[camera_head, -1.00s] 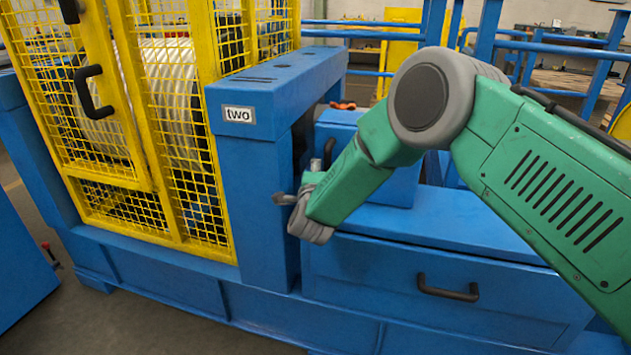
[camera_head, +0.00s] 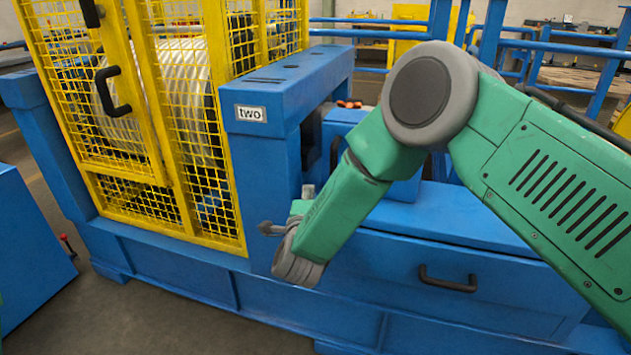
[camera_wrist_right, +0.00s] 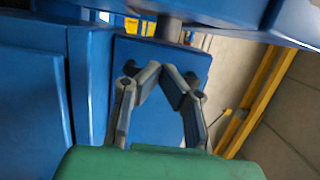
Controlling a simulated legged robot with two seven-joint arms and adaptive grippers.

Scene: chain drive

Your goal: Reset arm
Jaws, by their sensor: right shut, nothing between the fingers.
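My right arm, green with grey joints, comes in from the right in the head view and reaches down in front of the blue machine frame (camera_head: 262,185). Its grey wrist end (camera_head: 297,262) hangs beside the frame's post, above the drawer front. Only a small grey part of the right gripper (camera_head: 270,229) shows past the wrist. In the right wrist view the two fingers of the right gripper (camera_wrist_right: 161,72) lean together and meet at the tips, with nothing between them. A blue panel (camera_wrist_right: 158,115) is behind them. My left gripper is not in view.
A blue drawer (camera_head: 400,285) with a black handle (camera_head: 447,279) lies below my arm. Open floor (camera_head: 130,315) shows at the lower left.

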